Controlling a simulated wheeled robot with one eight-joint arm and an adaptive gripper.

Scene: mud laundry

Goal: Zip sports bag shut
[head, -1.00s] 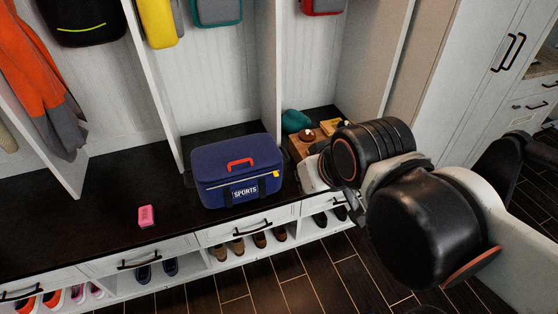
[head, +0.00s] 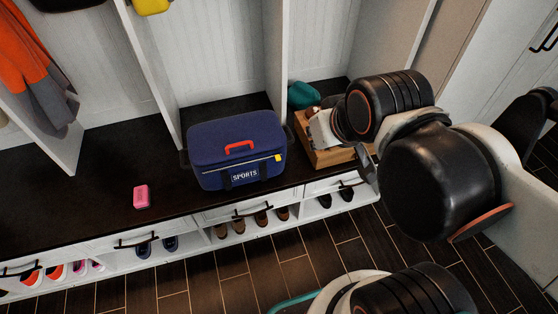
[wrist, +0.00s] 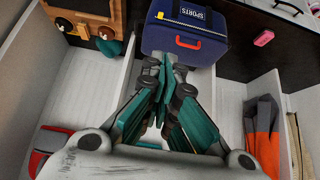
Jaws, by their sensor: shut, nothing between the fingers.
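The blue sports bag (head: 215,150) stands upright on the dark bench, with a red handle (head: 240,147) on its lid and a "SPORTS" label in front. A light zip line runs across its front. The yellow zip pull (head: 277,157) sits at the line's right end. In the wrist view the bag (wrist: 215,45) appears from above and turned round, with the yellow pull (wrist: 160,15) beyond the fingertips. My gripper (wrist: 166,62) is shut and empty, its tips overlapping the bag's near edge in that view. I cannot tell whether they touch.
A pink box (head: 141,196) lies on the bench left of the bag. A wooden crate (head: 322,157) stands to the right, partly behind my arm, with a teal item (head: 302,95) behind it. White cubby dividers (head: 275,60) rise behind. Shoes fill the shelf below.

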